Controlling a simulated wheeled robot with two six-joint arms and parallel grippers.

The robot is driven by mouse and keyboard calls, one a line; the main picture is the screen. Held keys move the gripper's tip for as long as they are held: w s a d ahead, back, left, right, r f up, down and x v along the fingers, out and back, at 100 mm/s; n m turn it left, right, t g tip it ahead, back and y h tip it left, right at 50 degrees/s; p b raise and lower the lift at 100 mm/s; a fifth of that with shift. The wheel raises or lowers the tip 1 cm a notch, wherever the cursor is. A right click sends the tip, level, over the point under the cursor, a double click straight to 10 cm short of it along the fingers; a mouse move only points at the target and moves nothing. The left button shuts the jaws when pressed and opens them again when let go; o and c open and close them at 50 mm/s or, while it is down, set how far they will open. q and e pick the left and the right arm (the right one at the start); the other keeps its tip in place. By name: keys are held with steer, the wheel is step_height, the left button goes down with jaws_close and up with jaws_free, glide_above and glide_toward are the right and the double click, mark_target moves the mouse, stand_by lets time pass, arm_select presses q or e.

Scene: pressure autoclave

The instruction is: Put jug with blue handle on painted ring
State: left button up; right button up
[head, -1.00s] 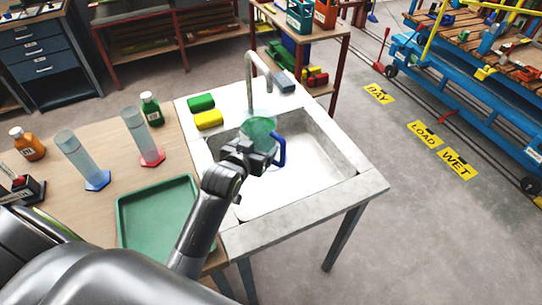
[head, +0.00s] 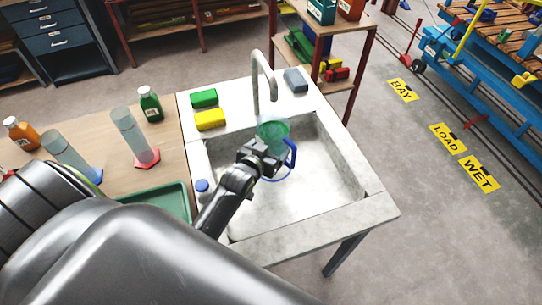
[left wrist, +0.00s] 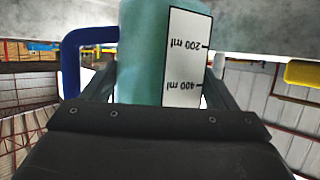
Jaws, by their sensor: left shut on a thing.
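The jug, translucent green with a blue handle (head: 291,154), is over the sink basin, just below the tap's spout. In the left wrist view the jug (left wrist: 143,50) shows a white scale label that reads upside down, with the blue handle on the left. My left gripper (head: 263,150) is shut on the jug's side. A thin blue curve (head: 277,179) shows on the basin floor beside the jug; most of it is hidden by the gripper, and I cannot tell whether it is the painted ring. My right gripper is not in view.
The sink's wall and rim (head: 330,232) surround the jug. A tap (head: 255,88) stands behind it. Green (head: 204,98) and yellow (head: 209,120) sponges lie on the rim. A blue-capped bottle (head: 202,187) and a green tray (head: 172,196) are at left. The basin's right side is clear.

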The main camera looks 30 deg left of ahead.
arm_select(q)
steer(key=shift+f, duration=0.3)
steer(key=f, duration=0.3)
steer(key=shift+w+f, duration=0.1)
steer(key=shift+w, duration=0.15)
steer(key=shift+f, duration=0.65)
steer(key=o, duration=1)
steer(key=shift+c, duration=0.2)
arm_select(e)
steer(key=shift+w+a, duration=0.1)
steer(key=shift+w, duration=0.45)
arm_select(q)
steer(key=shift+r, duration=0.25)
steer(key=shift+s, duration=0.35)
steer(key=v, duration=0.7)
steer(key=shift+b, duration=0.35)
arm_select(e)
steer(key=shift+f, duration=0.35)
